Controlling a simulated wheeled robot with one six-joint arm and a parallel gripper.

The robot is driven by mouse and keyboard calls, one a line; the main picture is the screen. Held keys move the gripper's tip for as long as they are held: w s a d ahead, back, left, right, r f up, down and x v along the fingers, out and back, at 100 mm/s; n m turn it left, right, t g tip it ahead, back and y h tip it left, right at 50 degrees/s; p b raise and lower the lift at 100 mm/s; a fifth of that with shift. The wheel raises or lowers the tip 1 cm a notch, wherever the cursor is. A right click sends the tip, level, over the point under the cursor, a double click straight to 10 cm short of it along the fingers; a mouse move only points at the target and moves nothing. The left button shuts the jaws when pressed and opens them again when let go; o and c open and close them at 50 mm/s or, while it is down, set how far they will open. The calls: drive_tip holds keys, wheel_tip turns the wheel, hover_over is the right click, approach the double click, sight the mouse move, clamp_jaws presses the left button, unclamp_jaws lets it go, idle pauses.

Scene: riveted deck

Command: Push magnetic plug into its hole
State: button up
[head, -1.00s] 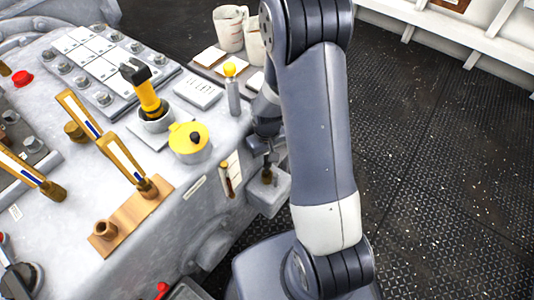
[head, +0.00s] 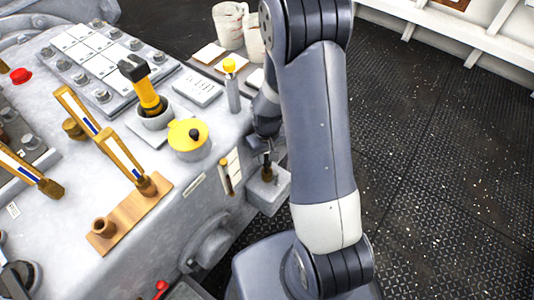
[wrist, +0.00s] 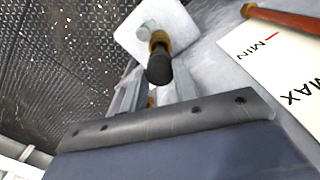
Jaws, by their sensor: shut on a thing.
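The plug (wrist: 159,68) has a black knob and a brass-coloured part. In the wrist view it sits between the two grey fingers of my gripper (wrist: 158,78), which is shut on it. In the head view, the plug (head: 267,171) stands roughly upright at the small grey box (head: 270,192) on the console's side. My gripper (head: 266,152) is just above that box, partly hidden by my arm. The box also shows in the wrist view (wrist: 178,22), with a bolt on it. The hole is hidden, and I cannot tell how deep the plug sits.
A MIN/MAX gauge plate (wrist: 275,65) lies close to my gripper on the right in the wrist view. The console top (head: 70,225) carries brass levers, a yellow-lidded pot (head: 189,140) and a yellow-capped bottle (head: 232,90). The dark deck (head: 440,170) at right is clear.

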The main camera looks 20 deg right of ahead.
drive_tip(key=shift+f+b, duration=1.85)
drive_tip(key=shift+f, duration=0.35)
idle(0.5)
drive_tip(key=o, duration=1.1)
wheel_tip(320, 180, up, 11)
drive_tip(key=p, duration=0.3)
drive_tip(key=shift+f, duration=0.2)
wheel_tip(320, 180, down, 11)
drive_tip(key=b, duration=0.3)
drive_tip(key=shift+r, duration=0.15)
drive_tip(key=shift+r+p, duration=0.5)
drive_tip(key=shift+r, duration=0.05)
